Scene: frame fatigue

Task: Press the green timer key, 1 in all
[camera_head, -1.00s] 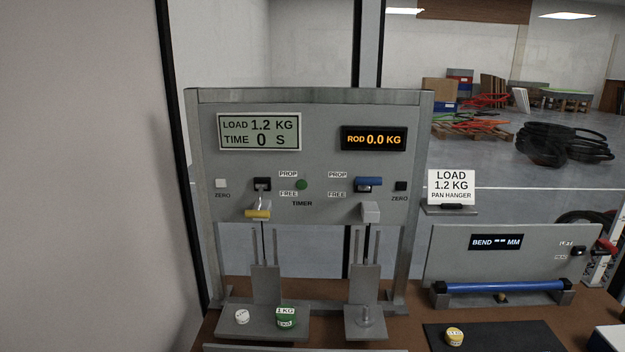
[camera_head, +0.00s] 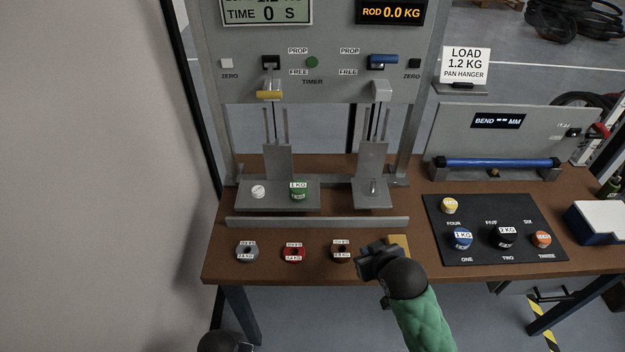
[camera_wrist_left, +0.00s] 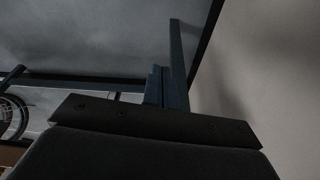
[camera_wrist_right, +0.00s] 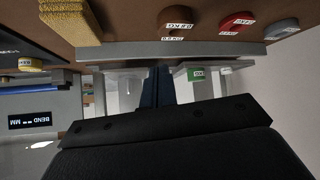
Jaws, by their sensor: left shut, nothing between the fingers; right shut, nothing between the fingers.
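The green timer key (camera_head: 312,62) is a small round button on the grey panel (camera_head: 340,88), above the TIMER label and between the two PROP/FREE switches. The left display (camera_head: 265,13) reads TIME 0 S. My right gripper (camera_head: 375,260) is shut and empty over the table's front edge, well below and in front of the key. Its fingers also show in the right wrist view (camera_wrist_right: 156,88). My left gripper's fingers show shut and empty in the left wrist view (camera_wrist_left: 166,85), away from the panel. The key is not visible in either wrist view.
A pan (camera_head: 276,203) with a green weight (camera_head: 299,190) hangs beneath. Several ring weights lie along the front edge, and a black mat (camera_head: 480,214) holds more weights.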

